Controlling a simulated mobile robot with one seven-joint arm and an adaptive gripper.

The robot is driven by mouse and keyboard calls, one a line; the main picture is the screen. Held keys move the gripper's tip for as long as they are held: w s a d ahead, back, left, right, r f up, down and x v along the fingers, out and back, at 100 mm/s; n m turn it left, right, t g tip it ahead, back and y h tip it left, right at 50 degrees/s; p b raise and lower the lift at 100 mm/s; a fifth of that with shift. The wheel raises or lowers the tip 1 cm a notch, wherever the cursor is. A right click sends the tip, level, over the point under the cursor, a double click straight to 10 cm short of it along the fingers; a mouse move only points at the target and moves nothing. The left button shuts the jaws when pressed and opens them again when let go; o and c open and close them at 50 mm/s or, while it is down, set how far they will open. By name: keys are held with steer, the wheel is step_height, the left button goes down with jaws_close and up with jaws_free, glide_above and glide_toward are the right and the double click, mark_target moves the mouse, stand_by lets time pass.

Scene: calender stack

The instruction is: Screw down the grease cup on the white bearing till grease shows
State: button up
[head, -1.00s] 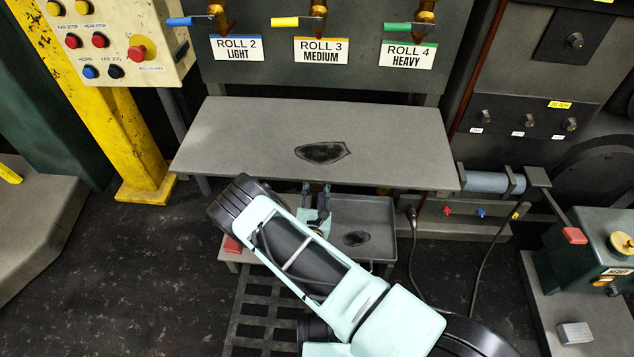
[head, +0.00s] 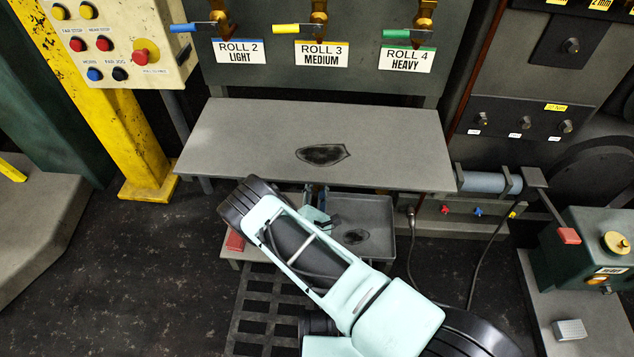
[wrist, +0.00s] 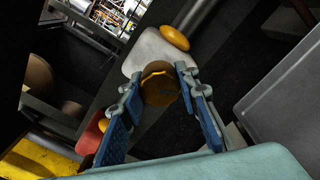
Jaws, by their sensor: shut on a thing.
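In the wrist view my gripper (wrist: 157,82) has its two blue-padded fingers on either side of a round brass grease cup (wrist: 160,92), shut on it. The cup is seen end-on, in front of the white bearing (wrist: 146,50). A smooth orange-yellow bulge (wrist: 174,38) shows at the far edge of the white bearing; I cannot tell for sure whether it is grease. In the head view my gripper (head: 318,210) is below the front edge of the grey shelf, and my arm hides the cup and white bearing there.
A red block (wrist: 88,140) with a smaller orange piece lies left of the fingers in the wrist view. The grey shelf (head: 230,140) overhangs the work spot. A grey tray (head: 378,215) is just right of my gripper. A yellow post (head: 130,140) stands left.

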stand_by(0.3)
steer(key=o, duration=1.2)
steer(key=shift+c, duration=0.2)
step_height(320, 180, up, 10)
steer(key=shift+r, duration=0.1)
